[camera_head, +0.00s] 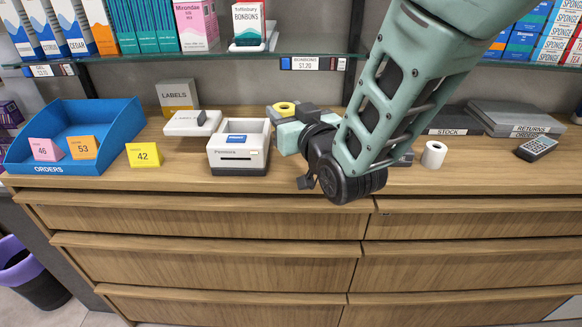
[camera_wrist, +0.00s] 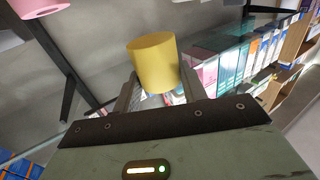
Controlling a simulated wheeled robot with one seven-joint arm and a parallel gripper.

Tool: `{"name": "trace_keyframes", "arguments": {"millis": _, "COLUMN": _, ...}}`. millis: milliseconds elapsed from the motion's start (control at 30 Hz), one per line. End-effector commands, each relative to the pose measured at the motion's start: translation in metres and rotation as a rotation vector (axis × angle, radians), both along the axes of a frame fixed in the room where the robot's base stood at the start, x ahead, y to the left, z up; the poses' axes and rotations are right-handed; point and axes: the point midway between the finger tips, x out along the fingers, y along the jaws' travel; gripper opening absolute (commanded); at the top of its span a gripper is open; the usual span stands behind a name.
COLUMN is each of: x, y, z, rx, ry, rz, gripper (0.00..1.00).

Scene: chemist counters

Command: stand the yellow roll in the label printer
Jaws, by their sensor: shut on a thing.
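The yellow roll (camera_head: 284,107) is held in my gripper (camera_head: 288,113), above the counter and just right of the label printer. In the wrist view the yellow roll (camera_wrist: 154,60) sits between the two fingers of my gripper (camera_wrist: 158,84). The label printer (camera_head: 238,158) is a white box with a blue label on top and a slot in front, standing on the counter. A flatter white piece with a dark patch (camera_head: 192,123) lies behind it to the left. My wrist hides part of the counter right of the printer.
A blue orders tray (camera_head: 105,118) and a yellow 42 card (camera_head: 144,155) stand left. A white roll (camera_head: 433,154), a calculator (camera_head: 536,147) and grey stacked trays (camera_head: 515,118) are right. A glass shelf (camera_head: 130,56) with boxes hangs above. A pink object (camera_wrist: 38,6) shows in the wrist view.

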Motion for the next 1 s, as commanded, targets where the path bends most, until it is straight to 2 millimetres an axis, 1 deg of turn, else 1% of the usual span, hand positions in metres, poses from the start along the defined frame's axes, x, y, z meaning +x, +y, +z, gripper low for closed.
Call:
{"name": "trace_keyframes", "arguments": {"millis": 67, "x": 0.000, "y": 0.000, "z": -0.004, "rx": -0.002, "ry": 0.001, "rz": -0.001, "gripper": 0.19}}
{"name": "trace_keyframes", "arguments": {"millis": 333, "x": 0.000, "y": 0.000, "z": -0.048, "rx": -0.004, "ry": 0.002, "rz": -0.001, "gripper": 0.19}}
{"name": "trace_keyframes", "arguments": {"millis": 533, "x": 0.000, "y": 0.000, "z": -0.065, "rx": -0.002, "ry": 0.002, "rz": -0.001, "gripper": 0.19}}
{"name": "trace_keyframes", "arguments": {"millis": 733, "x": 0.000, "y": -0.001, "z": -0.092, "rx": -0.002, "ry": 0.001, "rz": -0.001, "gripper": 0.19}}
{"name": "trace_keyframes", "arguments": {"millis": 833, "x": 0.000, "y": -0.001, "z": -0.096, "rx": 0.000, "ry": 0.000, "rz": -0.001, "gripper": 0.19}}
{"name": "trace_keyframes", "arguments": {"millis": 1000, "x": 0.000, "y": 0.000, "z": -0.096, "rx": 0.000, "ry": -0.001, "rz": -0.001, "gripper": 0.19}}
